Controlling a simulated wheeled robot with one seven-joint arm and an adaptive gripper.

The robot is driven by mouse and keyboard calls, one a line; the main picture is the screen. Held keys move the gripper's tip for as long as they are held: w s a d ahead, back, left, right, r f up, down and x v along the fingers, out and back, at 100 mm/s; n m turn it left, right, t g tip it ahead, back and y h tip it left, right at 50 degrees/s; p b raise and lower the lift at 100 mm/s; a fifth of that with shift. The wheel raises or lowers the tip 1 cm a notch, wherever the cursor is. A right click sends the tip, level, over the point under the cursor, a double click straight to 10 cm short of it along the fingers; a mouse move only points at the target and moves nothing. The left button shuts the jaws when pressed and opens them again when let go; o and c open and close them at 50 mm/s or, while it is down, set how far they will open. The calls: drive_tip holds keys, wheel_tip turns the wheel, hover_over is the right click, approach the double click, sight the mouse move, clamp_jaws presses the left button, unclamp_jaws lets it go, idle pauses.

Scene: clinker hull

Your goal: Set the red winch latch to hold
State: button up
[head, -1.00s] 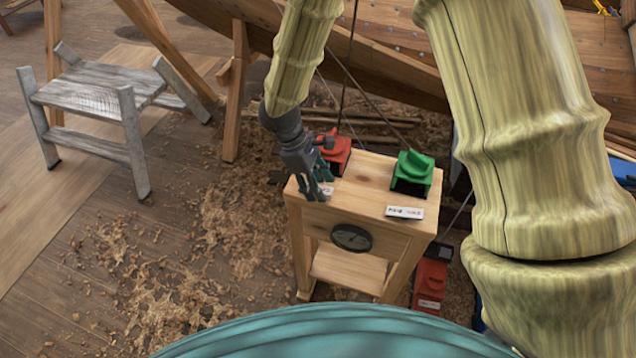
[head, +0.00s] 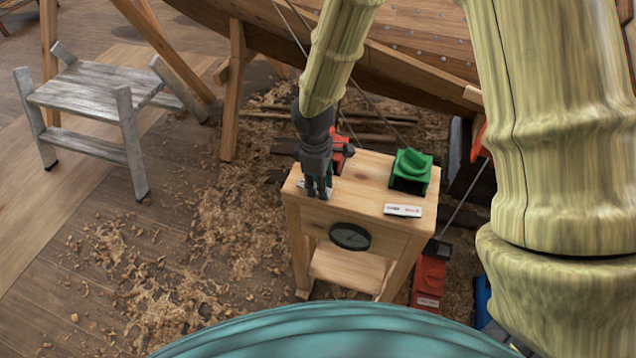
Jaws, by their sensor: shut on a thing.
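The red winch latch (head: 344,146) sits at the left back of the wooden stand's top (head: 365,178). My gripper (head: 318,192) is in front of it, pointing down over the left part of the stand, and covers much of it. The fingers look close together; whatever they grip is hidden behind the hand and too small to tell. A white label (head: 303,187) by the fingertips is partly covered. The latch's lever position cannot be made out.
A green latch (head: 410,170) stands at the right of the stand top, with a white label (head: 402,210) in front. A dark round dial (head: 350,237) is on the stand's front. A red box (head: 429,281) is low at right. A grey trestle (head: 95,100) stands left.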

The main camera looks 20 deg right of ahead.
idle(0.3)
drive_tip(key=o, duration=1)
wheel_tip(320, 180, up, 12)
drive_tip(key=shift+f, duration=0.1)
idle(0.7)
